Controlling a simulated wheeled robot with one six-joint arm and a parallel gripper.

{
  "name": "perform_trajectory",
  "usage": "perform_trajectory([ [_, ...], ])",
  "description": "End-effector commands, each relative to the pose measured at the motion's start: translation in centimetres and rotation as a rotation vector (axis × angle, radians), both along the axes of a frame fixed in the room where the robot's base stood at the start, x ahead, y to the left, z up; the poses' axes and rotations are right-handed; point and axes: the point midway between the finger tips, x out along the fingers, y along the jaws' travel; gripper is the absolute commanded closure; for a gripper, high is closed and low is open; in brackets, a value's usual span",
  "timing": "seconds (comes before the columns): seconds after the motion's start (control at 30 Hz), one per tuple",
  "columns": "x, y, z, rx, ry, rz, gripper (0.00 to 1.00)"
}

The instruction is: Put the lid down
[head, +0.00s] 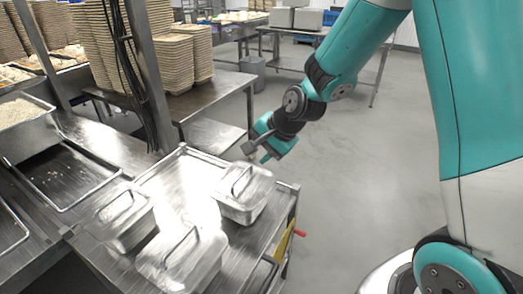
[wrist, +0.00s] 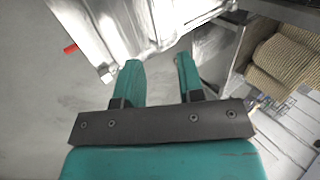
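Several steel containers stand on the steel table (head: 175,170). The nearest-right one (head: 243,205) carries a steel lid (head: 258,186) with a raised loop handle; the lid appears seated on it. A left container (head: 122,222) and a front container (head: 182,268) also show loop handles on top. My gripper (head: 260,154) is just above and behind the right container, apart from its handle as far as I can tell. In the wrist view my gripper (wrist: 159,72) has its two teal fingers spread, with nothing visible between them. Bright steel surfaces lie just beyond the fingers.
A rice-filled pan (head: 22,112) and an almost empty tray (head: 62,172) are at left. Stacks of tan trays (head: 180,62) stand on a back table. A post with cables rises behind the steel table. Open floor (head: 345,170) lies to the right.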

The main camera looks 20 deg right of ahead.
Motion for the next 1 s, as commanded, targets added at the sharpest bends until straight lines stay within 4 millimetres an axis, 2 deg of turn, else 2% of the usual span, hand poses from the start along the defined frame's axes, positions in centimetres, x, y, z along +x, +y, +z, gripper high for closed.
perform_trajectory([
  [0.13, -1.0, 0.3, 1.4, -0.011, -0.003, 0.042, 0.65],
  [0.23, -3.5, 2.4, 3.8, -0.059, -0.018, 0.213, 0.65],
  [0.37, -10.2, 6.0, 7.8, -0.164, -0.054, 0.606, 0.65],
  [0.4, -12.5, 6.8, 8.8, -0.197, -0.068, 0.737, 0.65],
  [0.5, -18.1, 8.1, 10.8, -0.267, -0.107, 1.043, 0.65],
  [0.63, -23.4, 8.4, 12.0, -0.324, -0.147, 1.335, 0.65],
  [0.7, -25.0, 8.3, 12.3, -0.341, -0.160, 1.426, 0.65],
  [0.8, -26.0, 8.2, 12.4, -0.350, -0.165, 1.484, 0.65],
  [1.0, -26.0, 8.2, 12.4, -0.351, -0.166, 1.487, 0.65],
])
